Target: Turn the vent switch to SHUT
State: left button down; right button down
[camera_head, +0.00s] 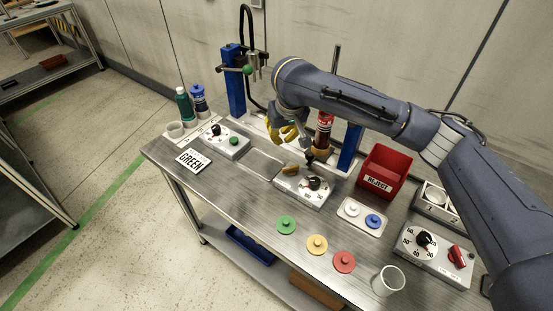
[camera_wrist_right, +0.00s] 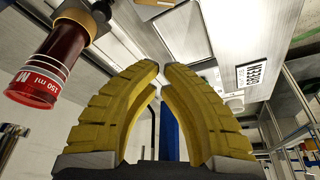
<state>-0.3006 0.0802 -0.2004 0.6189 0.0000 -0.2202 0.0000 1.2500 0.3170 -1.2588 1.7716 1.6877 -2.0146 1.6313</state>
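My right gripper (camera_head: 287,132) has yellow fingers and hangs above the back of the bench, left of the red-labelled syringe. In the right wrist view its fingertips (camera_wrist_right: 161,75) come almost together with nothing between them. The vent switch cannot be singled out by its lettering, which is too small to read. A white box (camera_head: 289,189) with a black knob (camera_head: 314,183) stands mid-bench, in front of the gripper and apart from it. Another box with a black knob (camera_head: 216,130) and green button is at left. A third, with a dial knob (camera_head: 423,239) and red switch (camera_head: 457,256), is at right. My left gripper is not in view.
A red REJECT bin (camera_head: 388,167) stands at the back right. A dark red syringe (camera_head: 324,130) stands behind the middle box, between blue posts. Green, yellow and red discs (camera_head: 317,243) lie along the front edge, near a clear cup (camera_head: 388,280).

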aim_at(290, 170)
jog(key=x, duration=0.9)
jog(key=shift+a+f, duration=0.15)
jog(key=shift+f, duration=0.25)
jog(key=shift+s+f, duration=0.1)
jog(key=shift+f, duration=0.05)
jog(key=shift+s+d, duration=0.35)
jog(key=shift+s, duration=0.45)
jog(key=shift+s+d, duration=0.35)
jog(key=shift+s, duration=0.5)
jog(key=shift+s+a+n+y, duration=0.1)
jog(key=shift+s+n+y, duration=0.15)
jog(key=shift+n, duration=0.45)
